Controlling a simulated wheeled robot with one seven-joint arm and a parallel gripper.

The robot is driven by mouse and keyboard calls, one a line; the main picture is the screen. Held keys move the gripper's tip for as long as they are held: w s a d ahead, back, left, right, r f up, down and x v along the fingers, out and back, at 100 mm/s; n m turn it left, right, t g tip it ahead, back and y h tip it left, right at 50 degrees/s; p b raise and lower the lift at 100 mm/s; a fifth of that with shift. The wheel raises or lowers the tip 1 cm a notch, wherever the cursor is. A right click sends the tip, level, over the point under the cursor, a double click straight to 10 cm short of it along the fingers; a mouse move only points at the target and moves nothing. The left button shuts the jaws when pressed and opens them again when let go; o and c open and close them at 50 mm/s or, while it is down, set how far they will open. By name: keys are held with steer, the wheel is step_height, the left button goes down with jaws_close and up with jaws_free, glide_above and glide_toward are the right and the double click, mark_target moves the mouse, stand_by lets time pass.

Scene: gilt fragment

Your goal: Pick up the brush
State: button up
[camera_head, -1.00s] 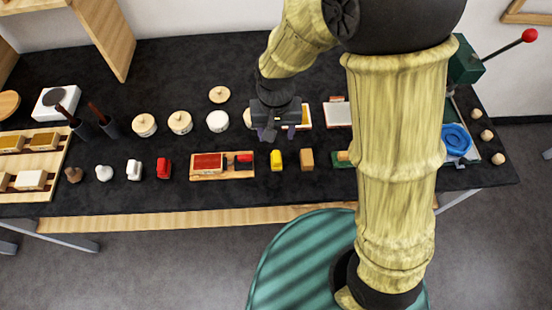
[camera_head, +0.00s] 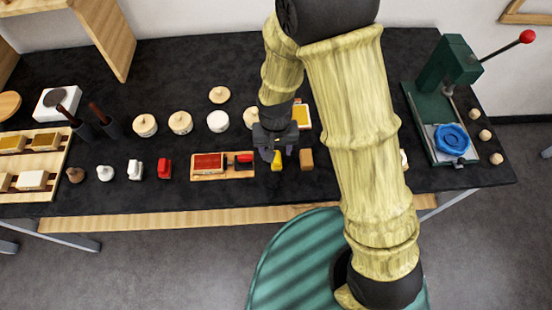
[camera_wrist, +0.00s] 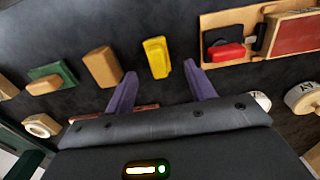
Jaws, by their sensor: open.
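No thing here clearly shows bristles, so I cannot tell which is the brush. My gripper (camera_head: 277,157) is open and empty above the table's middle; its purple fingers also show in the wrist view (camera_wrist: 160,80). A small yellow block-like piece (camera_wrist: 157,57) lies ahead of the gap between the fingers, apart from them; in the head view the gripper partly covers this yellow piece (camera_head: 277,166). A tan block (camera_wrist: 101,67) is left of it in the wrist view. A green piece with a wooden part (camera_wrist: 50,77) lies further left, hidden behind my arm in the head view.
A wooden tray (camera_head: 222,178) holds a red pad and a red-and-black piece. Two brown handles (camera_head: 97,112) stand in dark holders at the left. Round lidded pots (camera_head: 180,122) line the back. A green press (camera_head: 440,100) with a red-knobbed lever stands at the right.

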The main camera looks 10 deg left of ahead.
steer(key=shift+d+f+p, duration=0.1)
steer(key=shift+f+p, duration=0.4)
steer(key=shift+f, duration=1.95)
steer(key=c, duration=1.1)
steer(key=shift+o, duration=0.2)
steer(key=shift+r, duration=0.1)
step_height(320, 180, up, 10)
steer(key=shift+f+b, duration=0.1)
steer(key=shift+b, duration=0.45)
steer(key=shift+o, duration=0.4)
